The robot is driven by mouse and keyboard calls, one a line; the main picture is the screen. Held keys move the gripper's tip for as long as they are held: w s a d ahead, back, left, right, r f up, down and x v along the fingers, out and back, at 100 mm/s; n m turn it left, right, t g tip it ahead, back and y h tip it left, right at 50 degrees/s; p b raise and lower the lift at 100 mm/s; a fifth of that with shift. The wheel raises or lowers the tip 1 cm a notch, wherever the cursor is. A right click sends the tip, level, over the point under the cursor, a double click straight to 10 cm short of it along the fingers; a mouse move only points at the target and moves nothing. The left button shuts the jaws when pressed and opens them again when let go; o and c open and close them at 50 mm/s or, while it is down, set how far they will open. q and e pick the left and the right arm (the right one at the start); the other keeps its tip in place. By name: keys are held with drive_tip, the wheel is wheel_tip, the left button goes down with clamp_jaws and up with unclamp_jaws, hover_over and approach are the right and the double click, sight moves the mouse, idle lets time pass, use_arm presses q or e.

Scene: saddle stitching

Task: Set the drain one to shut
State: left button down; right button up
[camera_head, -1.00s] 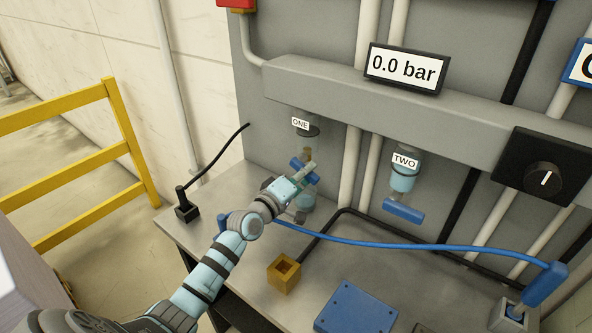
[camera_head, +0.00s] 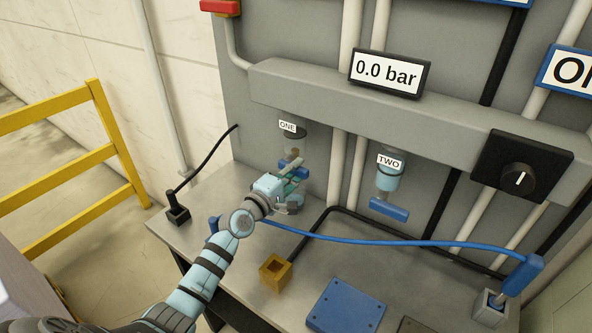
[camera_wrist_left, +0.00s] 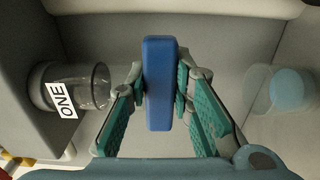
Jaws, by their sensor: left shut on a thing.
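Drain one is a clear bowl (camera_head: 294,140) with a "ONE" label, under the grey rail at the left. Its blue handle (camera_head: 291,164) is partly hidden by my left gripper (camera_head: 288,180). In the left wrist view the handle (camera_wrist_left: 160,60) is a blue bar standing upright in the picture, between my green-padded fingers (camera_wrist_left: 160,98). They are shut on it from both sides. The labelled bowl (camera_wrist_left: 85,87) is left of the bar. My right gripper is not in view.
Drain two (camera_head: 388,180) hangs to the right, with its own blue handle (camera_head: 389,208). A blue hose (camera_head: 400,245) crosses the bench behind a yellow-brown block (camera_head: 275,271). The gauge (camera_head: 390,72) reads 0.0 bar. A black knob (camera_head: 519,180) is at right.

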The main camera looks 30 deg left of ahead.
use_arm(q)
drive_tip(key=c, duration=1.4)
unclamp_jaws()
drive_tip(key=s+a, duration=0.1)
drive_tip(key=s, duration=1.1)
drive_tip(key=shift+a, duration=0.35)
